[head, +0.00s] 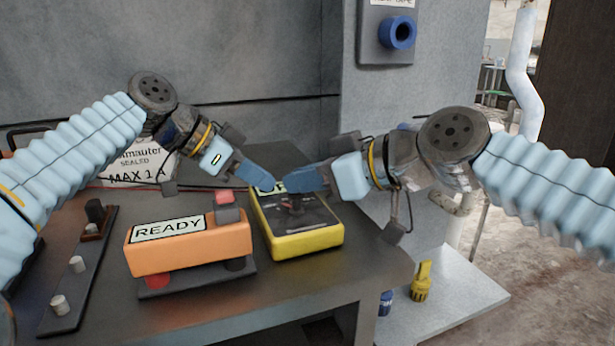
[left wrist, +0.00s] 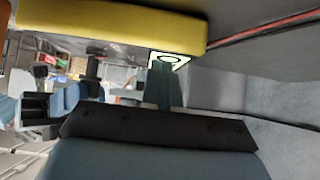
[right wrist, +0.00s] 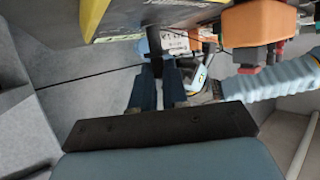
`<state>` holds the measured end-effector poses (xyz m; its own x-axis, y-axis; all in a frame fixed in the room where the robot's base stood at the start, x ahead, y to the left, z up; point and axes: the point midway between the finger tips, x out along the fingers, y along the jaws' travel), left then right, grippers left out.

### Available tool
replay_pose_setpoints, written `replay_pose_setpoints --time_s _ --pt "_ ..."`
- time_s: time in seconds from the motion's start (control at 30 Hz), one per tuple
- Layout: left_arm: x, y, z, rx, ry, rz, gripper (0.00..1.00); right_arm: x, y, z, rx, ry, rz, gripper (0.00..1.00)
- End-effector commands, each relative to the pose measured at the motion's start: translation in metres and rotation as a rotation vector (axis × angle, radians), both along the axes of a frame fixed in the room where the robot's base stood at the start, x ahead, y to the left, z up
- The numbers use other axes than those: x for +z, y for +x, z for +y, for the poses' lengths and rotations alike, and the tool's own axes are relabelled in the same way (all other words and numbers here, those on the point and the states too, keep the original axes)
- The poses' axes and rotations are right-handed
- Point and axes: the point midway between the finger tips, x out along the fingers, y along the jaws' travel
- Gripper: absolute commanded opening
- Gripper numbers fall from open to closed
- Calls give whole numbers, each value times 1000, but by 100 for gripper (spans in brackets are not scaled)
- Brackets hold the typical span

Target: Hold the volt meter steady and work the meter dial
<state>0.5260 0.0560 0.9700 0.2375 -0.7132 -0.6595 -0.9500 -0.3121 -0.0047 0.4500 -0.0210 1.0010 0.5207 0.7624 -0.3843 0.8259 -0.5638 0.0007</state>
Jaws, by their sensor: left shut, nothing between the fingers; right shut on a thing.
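The yellow volt meter (head: 307,243) with a dark face lies on the bench; its yellow side shows in the left wrist view (left wrist: 110,25) and the right wrist view (right wrist: 93,18). The black meter dial (head: 296,204) stands up from its face. My left gripper (head: 268,178) is shut and empty at the far edge of the meter, by its white display (left wrist: 169,59); I cannot tell whether it touches. My right gripper (head: 287,184) comes from the right over the face, shut on the dial, and its fingers partly cover the dial and display.
An orange READY box (head: 190,247) with a red button stands left of the meter. A dark strip with knobs (head: 78,264) lies further left. A labelled sign (head: 140,165) stands behind my left arm. A yellow object (head: 421,283) sits on a lower shelf at right.

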Motion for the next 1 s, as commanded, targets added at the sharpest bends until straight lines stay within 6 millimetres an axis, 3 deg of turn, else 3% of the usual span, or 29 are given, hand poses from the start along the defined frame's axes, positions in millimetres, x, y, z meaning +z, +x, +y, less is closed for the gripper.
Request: replay_pose_setpoints --time_s 0.03,0.6,1.0 --pt "-8 0 -1 -6 11 16 0 -2 -1 1 -36 -2 -2 0" --pt "-7 -1 -2 -9 9 17 0 -4 -5 7 -496 -9 3 0" --pt "-7 -2 -2 -10 8 16 0 -5 -5 9 -641 -5 4 0"
